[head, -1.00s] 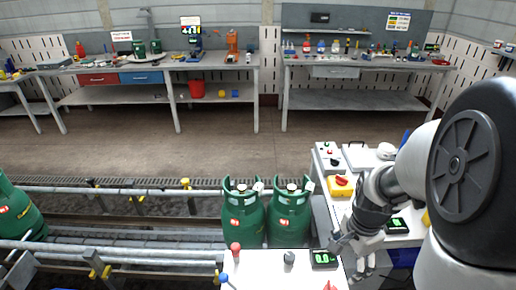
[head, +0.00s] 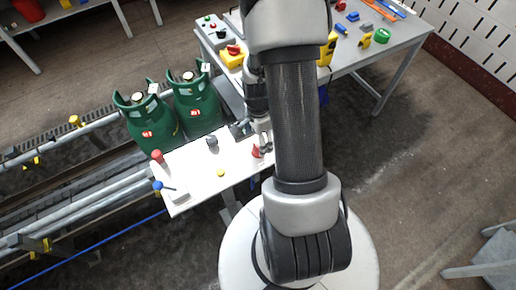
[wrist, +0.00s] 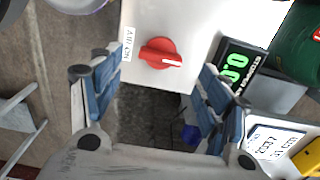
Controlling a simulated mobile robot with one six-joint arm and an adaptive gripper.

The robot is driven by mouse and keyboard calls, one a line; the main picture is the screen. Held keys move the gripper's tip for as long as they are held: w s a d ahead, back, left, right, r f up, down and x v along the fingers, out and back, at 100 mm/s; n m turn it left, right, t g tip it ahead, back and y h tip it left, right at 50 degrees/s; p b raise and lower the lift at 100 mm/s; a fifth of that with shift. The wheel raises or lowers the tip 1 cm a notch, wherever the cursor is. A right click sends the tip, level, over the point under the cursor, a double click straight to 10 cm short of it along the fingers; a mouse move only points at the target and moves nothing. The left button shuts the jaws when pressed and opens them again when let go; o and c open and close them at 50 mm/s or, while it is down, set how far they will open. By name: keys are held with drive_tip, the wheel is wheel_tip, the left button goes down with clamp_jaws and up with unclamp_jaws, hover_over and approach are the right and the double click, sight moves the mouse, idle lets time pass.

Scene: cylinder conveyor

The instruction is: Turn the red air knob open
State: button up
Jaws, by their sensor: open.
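The red air knob (wrist: 160,53) sits on a white panel (wrist: 185,15), beside a label that begins with "AIR". A white mark shows on the right part of its grip, which lies roughly crosswise in the wrist view. In the head view the red knob (head: 256,151) is at the panel's right end, partly beside my gripper (head: 265,140). In the wrist view my gripper (wrist: 158,64) is open, with one blue-padded finger on each side of the knob. Nothing is between the pads except the knob's area; I cannot tell the exact height gap.
A digital display (wrist: 235,66) is right of the knob. The panel also carries a dark knob (head: 211,140), a red knob (head: 157,156), a blue lever (head: 165,187) and a yellow button (head: 221,173). Two green cylinders (head: 147,122) stand behind it. A cluttered table (head: 385,42) stands at the back right.

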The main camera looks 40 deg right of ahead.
wheel_tip(320, 180, down, 5)
drive_tip(key=shift+f+b, duration=0.15)
drive_tip(key=shift+b, duration=0.5)
drive_tip(key=shift+c, duration=0.5)
drive_tip(key=c, duration=1)
